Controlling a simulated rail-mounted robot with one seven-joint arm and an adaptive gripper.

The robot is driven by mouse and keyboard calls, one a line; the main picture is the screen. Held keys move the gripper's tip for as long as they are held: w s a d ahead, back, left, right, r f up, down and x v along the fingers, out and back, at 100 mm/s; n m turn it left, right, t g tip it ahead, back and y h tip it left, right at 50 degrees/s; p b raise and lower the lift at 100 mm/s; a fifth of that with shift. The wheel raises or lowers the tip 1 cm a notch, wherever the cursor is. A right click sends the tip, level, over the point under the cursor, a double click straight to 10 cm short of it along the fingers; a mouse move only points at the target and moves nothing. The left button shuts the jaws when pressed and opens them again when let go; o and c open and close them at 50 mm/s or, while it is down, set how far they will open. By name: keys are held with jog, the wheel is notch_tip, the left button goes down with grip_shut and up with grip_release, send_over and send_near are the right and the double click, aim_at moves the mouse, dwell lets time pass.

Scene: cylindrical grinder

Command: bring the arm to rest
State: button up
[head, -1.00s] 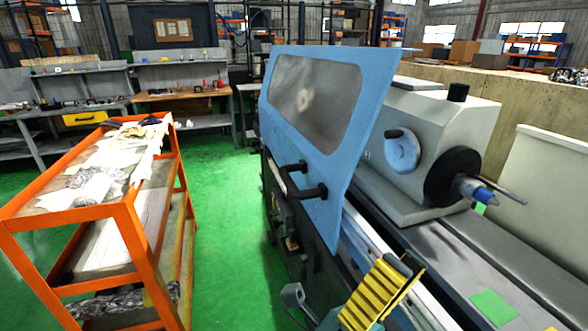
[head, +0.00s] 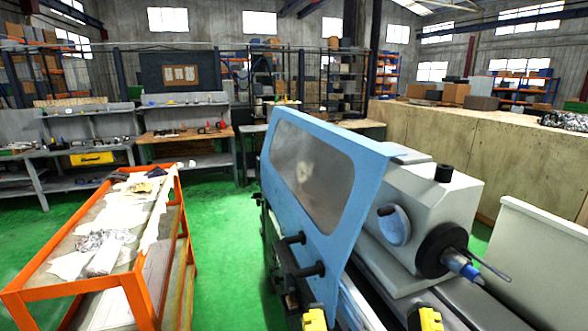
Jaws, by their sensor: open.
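My gripper (head: 371,320) shows only in part at the bottom edge of the head view. Its two yellow and black fingertips stand wide apart with nothing visible between them. The rest of the gripper and most of my arm are below the frame. The fingertips appear in front of the lower part of the grinder, near its blue door (head: 345,190). I cannot tell how far they are from it.
The grinder's grey headstock (head: 440,205) with its black chuck stands right of the door. An orange trolley (head: 138,285) with cloths and parts stands at left. Green floor (head: 225,235) is clear between them. Benches (head: 190,134) line the back.

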notch_tip(320, 180, up, 28)
jog(key=p, duration=2.5)
jog(key=shift+r, duration=0.15)
